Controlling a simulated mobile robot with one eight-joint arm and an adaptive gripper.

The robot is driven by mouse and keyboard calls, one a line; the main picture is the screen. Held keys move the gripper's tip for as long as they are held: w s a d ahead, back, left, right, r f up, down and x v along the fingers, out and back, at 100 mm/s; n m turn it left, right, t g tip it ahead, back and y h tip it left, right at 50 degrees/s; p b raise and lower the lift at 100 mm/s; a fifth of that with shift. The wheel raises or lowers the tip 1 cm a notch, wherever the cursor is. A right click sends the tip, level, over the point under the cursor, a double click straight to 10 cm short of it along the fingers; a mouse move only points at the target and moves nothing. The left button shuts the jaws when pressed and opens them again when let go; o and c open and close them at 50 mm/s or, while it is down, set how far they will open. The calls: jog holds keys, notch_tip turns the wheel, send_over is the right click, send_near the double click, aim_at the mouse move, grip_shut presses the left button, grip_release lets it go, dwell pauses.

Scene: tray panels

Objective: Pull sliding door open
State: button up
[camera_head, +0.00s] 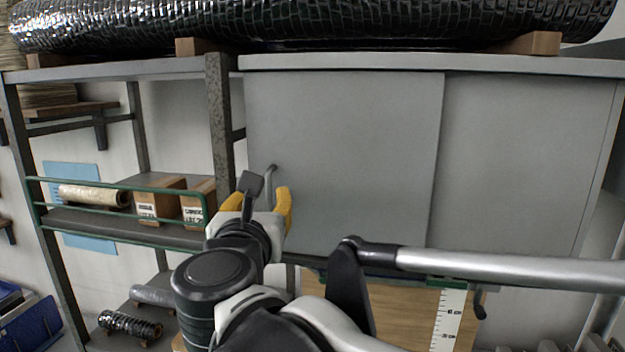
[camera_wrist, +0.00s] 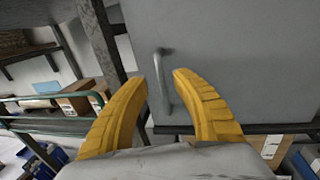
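The grey sliding door (camera_head: 345,150) is the front left panel of the cabinet and overlaps a second grey panel (camera_head: 520,165) on the right. Its bar handle (camera_head: 270,178) is upright near the door's left edge. In the wrist view the handle (camera_wrist: 162,85) shows between and beyond the two yellow fingers, nearer the left fingertip. My gripper (camera_head: 258,200) is open in front of the handle's lower part. In the wrist view my gripper (camera_wrist: 167,78) has a clear gap between its fingertips. I cannot tell whether either finger touches the handle.
A dark metal post (camera_head: 220,125) stands just left of the door. Left of it, a shelf with a green rail (camera_head: 120,235) holds cardboard boxes (camera_head: 160,202) and a roll (camera_head: 93,195). A wooden board (camera_head: 400,310) is below the door. A black wrapped duct (camera_head: 320,22) lies on top.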

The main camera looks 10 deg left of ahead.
aim_at(270, 189)
jog(key=w, duration=0.5)
jog(key=shift+a+p, duration=0.3)
jog(key=shift+p, duration=0.1)
jog(key=shift+s, duration=0.1)
grip_shut()
jog(key=shift+d, duration=0.15)
